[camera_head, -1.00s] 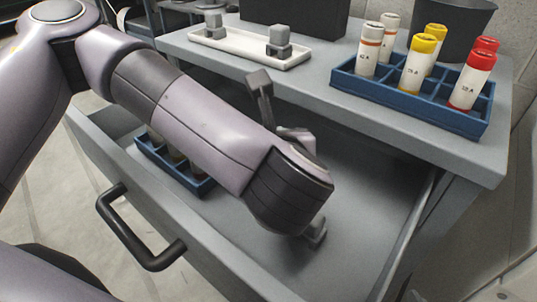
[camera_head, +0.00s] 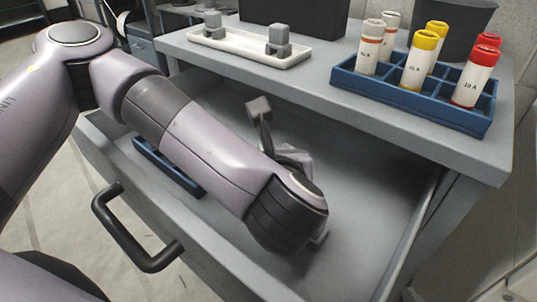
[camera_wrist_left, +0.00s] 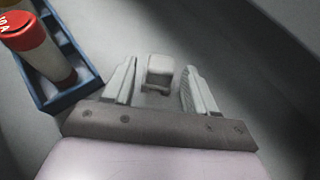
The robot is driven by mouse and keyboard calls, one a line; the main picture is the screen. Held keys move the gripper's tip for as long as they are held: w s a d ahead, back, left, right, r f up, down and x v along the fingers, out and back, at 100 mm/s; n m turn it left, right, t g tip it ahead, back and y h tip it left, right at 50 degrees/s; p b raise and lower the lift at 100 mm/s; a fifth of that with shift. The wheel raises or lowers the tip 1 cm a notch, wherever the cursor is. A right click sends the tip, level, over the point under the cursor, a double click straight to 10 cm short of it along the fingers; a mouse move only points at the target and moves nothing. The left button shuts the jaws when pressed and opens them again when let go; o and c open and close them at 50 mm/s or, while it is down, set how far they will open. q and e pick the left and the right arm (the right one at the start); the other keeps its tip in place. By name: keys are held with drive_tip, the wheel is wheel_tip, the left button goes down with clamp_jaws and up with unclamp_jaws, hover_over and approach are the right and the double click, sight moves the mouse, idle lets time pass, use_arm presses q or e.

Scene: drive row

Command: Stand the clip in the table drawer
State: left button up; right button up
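My left arm reaches down into the open table drawer (camera_head: 375,200) in the head view. Its gripper is mostly hidden there behind my wrist. In the left wrist view my left gripper (camera_wrist_left: 160,82) is open, with a finger on each side of a small grey clip (camera_wrist_left: 158,70). A gap shows between the clip and each finger. The clip appears to stand upright on the drawer floor. In the head view a small grey part (camera_head: 320,237) shows beside my wrist; I cannot tell whether it is the clip or a finger. My right gripper is not in view.
A blue rack (camera_head: 160,165) lies in the drawer at left; the wrist view shows it (camera_wrist_left: 75,88) with a red-capped tube. On the tabletop are a white tray (camera_head: 235,46) with two grey clips and a blue rack (camera_head: 410,105) of capped tubes. The drawer's right side is clear.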

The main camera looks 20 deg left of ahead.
use_arm(q)
drive_tip(key=shift+r+p, duration=0.3)
drive_tip(key=shift+p, duration=0.1)
drive_tip(key=v, duration=0.7)
drive_tip(key=shift+f+p, duration=0.15)
drive_tip(key=shift+p, duration=0.15)
drive_tip(key=shift+s, duration=0.2)
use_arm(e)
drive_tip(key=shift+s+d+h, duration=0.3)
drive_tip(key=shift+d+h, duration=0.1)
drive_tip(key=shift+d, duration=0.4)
use_arm(q)
drive_tip(key=shift+d, duration=0.1)
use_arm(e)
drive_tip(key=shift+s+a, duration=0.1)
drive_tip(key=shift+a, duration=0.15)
